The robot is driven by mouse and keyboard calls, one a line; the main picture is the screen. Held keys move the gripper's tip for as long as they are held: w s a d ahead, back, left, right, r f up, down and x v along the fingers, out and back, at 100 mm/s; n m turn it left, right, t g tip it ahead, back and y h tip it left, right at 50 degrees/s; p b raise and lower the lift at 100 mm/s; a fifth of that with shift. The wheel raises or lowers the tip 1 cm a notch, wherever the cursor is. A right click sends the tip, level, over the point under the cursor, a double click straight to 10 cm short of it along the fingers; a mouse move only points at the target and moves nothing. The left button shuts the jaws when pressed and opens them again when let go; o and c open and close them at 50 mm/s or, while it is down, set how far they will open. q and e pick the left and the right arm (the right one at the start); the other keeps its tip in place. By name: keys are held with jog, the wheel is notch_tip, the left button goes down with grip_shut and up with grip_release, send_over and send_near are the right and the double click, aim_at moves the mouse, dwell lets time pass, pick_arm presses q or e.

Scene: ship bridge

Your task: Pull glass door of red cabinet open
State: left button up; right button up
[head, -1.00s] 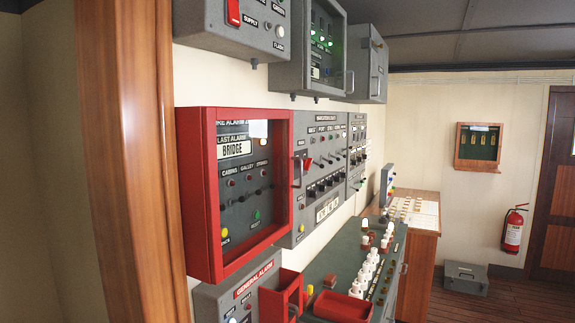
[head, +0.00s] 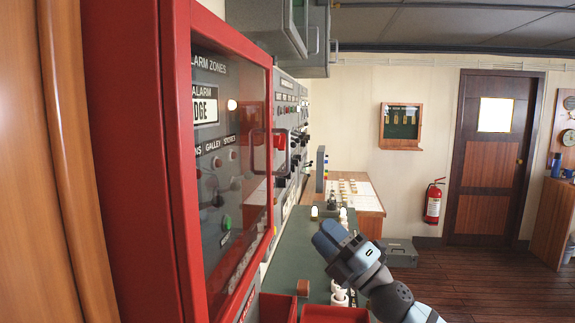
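The red cabinet (head: 135,150) fills the left of the head view, close to me on the wall. Its red-framed glass door (head: 252,95) looks shut, with the alarm zone panel showing through the pane. A grey bar handle (head: 268,130) stands out from the door's right side. My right gripper (head: 325,240) is raised at the lower middle, to the right of and below the handle, apart from the door. Nothing shows between its fingers, and from this angle I cannot tell how far they are apart. My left gripper is out of view.
A green-topped console (head: 283,245) with white knobs lies below the cabinet, with red trays (head: 335,314) at its near end. Grey boxes (head: 262,25) hang above. Wooden floor (head: 480,285) is clear to the right, before a fire extinguisher (head: 433,205) and a wooden door (head: 480,210).

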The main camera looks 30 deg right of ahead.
aim_at(288, 167)
jog(key=d+r+n+g+y, duration=0.1)
jog(key=d+r+n+g, duration=0.25)
jog(key=r+n, duration=0.55)
jog(key=d+r+n+g+y, duration=0.1)
jog(key=d+r+n+g, duration=0.1)
jog(key=r+n+g, duration=0.55)
jog(key=w+a+n+p, duration=0.1)
jog(key=w+a, duration=0.2)
jog(key=w+a+n+t+p, duration=0.1)
jog(key=w+a, duration=0.1)
jog(key=w, duration=0.1)
jog(key=w+a+n+t+p, duration=0.1)
jog(key=w+a, duration=0.2)
jog(key=w, duration=0.1)
jog(key=shift+w+a+p, duration=0.1)
jog(key=shift+a+p, duration=0.25)
jog(key=shift+p, duration=0.05)
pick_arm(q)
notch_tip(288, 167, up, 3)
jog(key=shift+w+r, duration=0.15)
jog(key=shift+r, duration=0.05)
pick_arm(e)
jog(key=shift+w, duration=0.1)
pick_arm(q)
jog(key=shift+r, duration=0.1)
pick_arm(e)
grip_shut()
